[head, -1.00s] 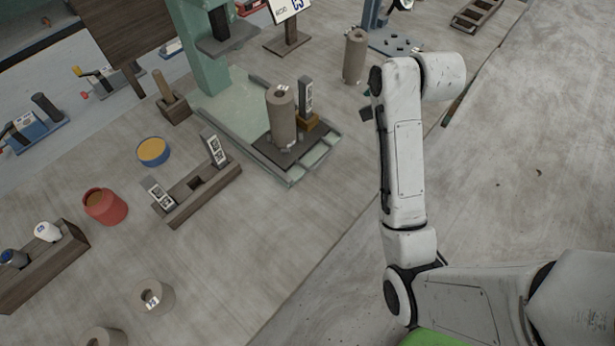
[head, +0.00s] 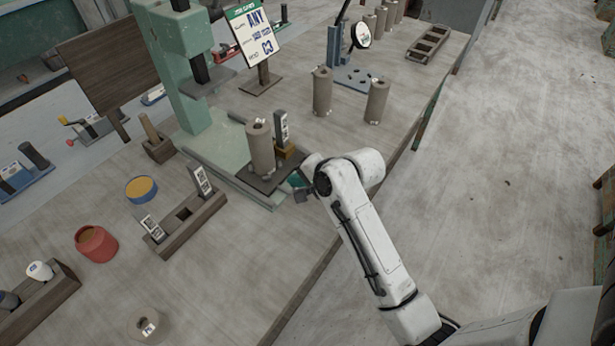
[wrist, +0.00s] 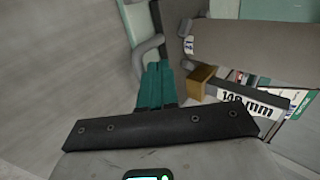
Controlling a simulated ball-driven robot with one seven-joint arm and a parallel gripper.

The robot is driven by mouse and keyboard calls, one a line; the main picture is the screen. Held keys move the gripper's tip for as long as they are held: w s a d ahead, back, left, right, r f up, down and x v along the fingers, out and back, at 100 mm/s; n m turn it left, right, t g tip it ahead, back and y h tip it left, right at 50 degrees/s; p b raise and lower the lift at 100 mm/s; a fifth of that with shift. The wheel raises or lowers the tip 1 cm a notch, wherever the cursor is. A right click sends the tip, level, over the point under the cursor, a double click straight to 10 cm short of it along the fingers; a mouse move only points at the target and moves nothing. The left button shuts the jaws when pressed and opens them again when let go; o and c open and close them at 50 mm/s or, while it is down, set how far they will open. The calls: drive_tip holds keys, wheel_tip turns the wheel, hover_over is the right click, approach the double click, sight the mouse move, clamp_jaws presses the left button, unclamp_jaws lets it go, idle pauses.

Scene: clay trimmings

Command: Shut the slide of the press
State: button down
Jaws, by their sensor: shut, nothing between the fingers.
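The green press (head: 172,70) stands on the bench. Its slide is a dark plate (head: 268,185) on the press base, out in front of the column. A grey-brown clay cylinder (head: 261,152) stands on the slide, beside an upright labelled gauge on a tan block (head: 284,152). My gripper (head: 297,181) is at the slide's right end, low over the bench edge. In the wrist view its teal fingers (wrist: 155,86) are shut and empty, close to a grey curved handle (wrist: 147,47). I cannot tell whether they touch it.
Two clay cylinders (head: 322,92) (head: 377,101) stand behind my gripper. A sign (head: 255,35) and a blue stand with a round mirror (head: 334,50) are farther back. A dark wooden rack (head: 185,222) lies left of the slide. Open floor lies right of the bench.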

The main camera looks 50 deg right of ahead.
drive_tip(key=shift+x, duration=0.9)
drive_tip(key=shift+w, duration=0.15)
drive_tip(key=w+b, duration=0.1)
drive_tip(key=w, duration=0.5)
drive_tip(key=w+b, duration=0.1)
drive_tip(key=w, duration=0.5)
drive_tip(key=w+b, duration=0.1)
drive_tip(key=w, duration=0.5)
drive_tip(key=shift+w+a+f, duration=0.1)
drive_tip(key=shift+w+a, duration=0.15)
drive_tip(key=shift+w, duration=0.85)
drive_tip(key=shift+w+b, duration=0.1)
drive_tip(key=shift+b, duration=0.2)
drive_tip(key=shift+w+a+r, duration=0.1)
drive_tip(key=shift+r, duration=0.15)
drive_tip(key=shift+r, duration=0.1)
